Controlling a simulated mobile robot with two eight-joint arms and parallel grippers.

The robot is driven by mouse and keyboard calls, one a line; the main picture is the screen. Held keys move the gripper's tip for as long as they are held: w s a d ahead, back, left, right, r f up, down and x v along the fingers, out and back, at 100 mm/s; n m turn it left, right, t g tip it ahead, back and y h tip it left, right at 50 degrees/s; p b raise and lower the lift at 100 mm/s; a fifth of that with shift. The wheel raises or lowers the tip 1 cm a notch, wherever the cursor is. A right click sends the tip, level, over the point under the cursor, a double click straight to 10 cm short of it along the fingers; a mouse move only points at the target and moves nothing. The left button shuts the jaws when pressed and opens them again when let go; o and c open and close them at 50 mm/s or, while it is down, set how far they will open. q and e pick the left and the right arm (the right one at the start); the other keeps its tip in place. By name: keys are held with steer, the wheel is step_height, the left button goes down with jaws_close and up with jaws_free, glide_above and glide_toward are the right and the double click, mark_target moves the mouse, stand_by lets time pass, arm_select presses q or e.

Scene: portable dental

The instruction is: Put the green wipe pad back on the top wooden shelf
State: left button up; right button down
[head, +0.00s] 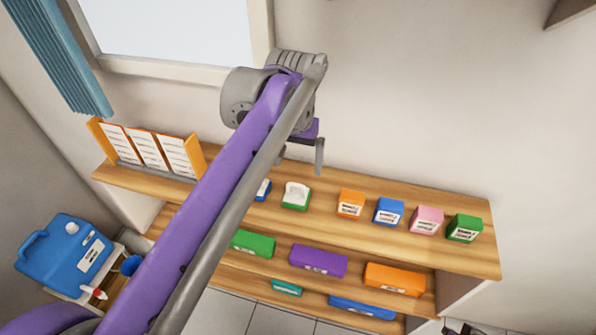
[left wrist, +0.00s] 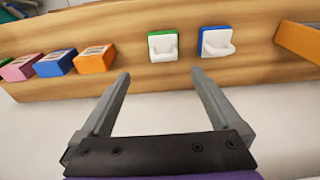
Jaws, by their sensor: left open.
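A green item with a white tuft on top, which looks like the green wipe pad (head: 295,198), sits on the top wooden shelf (head: 330,184). A similar blue one (head: 263,190) stands to its left, partly hidden by my left arm. In the left wrist view the green wipe pad (left wrist: 163,46) lies beyond the fingertips, with the blue one (left wrist: 216,43) to its right. My left gripper (head: 300,149) is open, and nothing shows between its fingers (left wrist: 160,75). It is apart from the pad. My right gripper does not show.
Orange (head: 351,203), blue (head: 388,211), pink (head: 427,220) and green (head: 464,228) boxes stand to the right on the top shelf. An orange card holder (head: 196,155) stands at its left. Coloured packs fill the lower shelves. A blue jug (head: 62,257) stands at lower left.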

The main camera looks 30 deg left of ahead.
arm_select(q)
steer(key=s+d+f+m+t, duration=0.1)
steer(key=s+d+f+t, duration=0.1)
steer(key=s+f, duration=0.4)
steer(key=s+d+f+m+t, duration=0.1)
steer(key=s+d+f, duration=0.3)
steer(key=f, duration=0.6)
steer(key=shift+s+d+f+m+t, duration=0.35)
steer(key=shift+s+t, duration=0.35)
steer(key=shift+s, duration=0.45)
steer(key=shift+a, duration=0.15)
steer(key=shift+c, duration=0.3)
